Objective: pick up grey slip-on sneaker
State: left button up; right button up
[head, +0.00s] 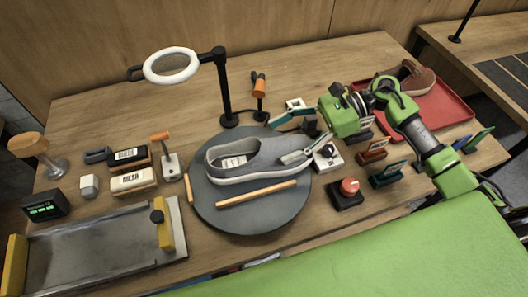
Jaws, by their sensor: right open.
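The grey slip-on sneaker (262,160) has a pale sole and lies upright on the round dark turntable (245,222). Its opening, with a white label inside, is toward the left. Its toe end is toward the right. My right gripper (279,142) comes in from the right and is open. One finger shows over the toe end and the other shows beyond the shoe's far side. I cannot tell whether either finger touches the shoe. My left gripper is not in view.
A ring lamp (172,66) on a black stand rises behind the turntable. Wooden strips (256,194) lie near the shoe. A red tray (440,112) holds a brown shoe (412,77). A metal tray (95,255) lies front left.

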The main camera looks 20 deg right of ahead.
aim_at(268, 143)
jog(key=shift+s+a+p, duration=0.15)
jog(key=shift+a+p, duration=0.35)
jog(key=shift+a, duration=0.1)
jog(key=p+x, duration=0.1)
jog(key=x, duration=0.1)
jog(key=p+x, duration=0.1)
jog(key=x, duration=0.1)
jog(key=shift+s+a+r, duration=0.1)
jog(key=shift+a+r, duration=0.05)
jog(key=shift+r, duration=0.05)
jog(key=shift+a+f, duration=0.1)
jog(key=shift+f, duration=0.05)
jog(key=c, duration=1.6)
jog(key=shift+r+b, duration=0.45)
jog(key=shift+r, duration=0.25)
jog(key=s+a+r+b, duration=0.1)
jog(key=s+r, duration=0.3)
jog(key=s+a+r+b, duration=0.1)
jog(key=s+r+b, duration=0.1)
jog(key=s, duration=0.3)
jog(key=s+a+r+b, duration=0.1)
jog(key=s+r+b, duration=0.1)
jog(key=s+r, duration=0.2)
jog(key=shift+s+a+r, duration=0.1)
jog(key=shift+s+r, duration=0.05)
jog(key=shift+r, duration=0.25)
jog(key=shift+s+a+r, duration=0.1)
jog(key=shift+r, duration=0.35)
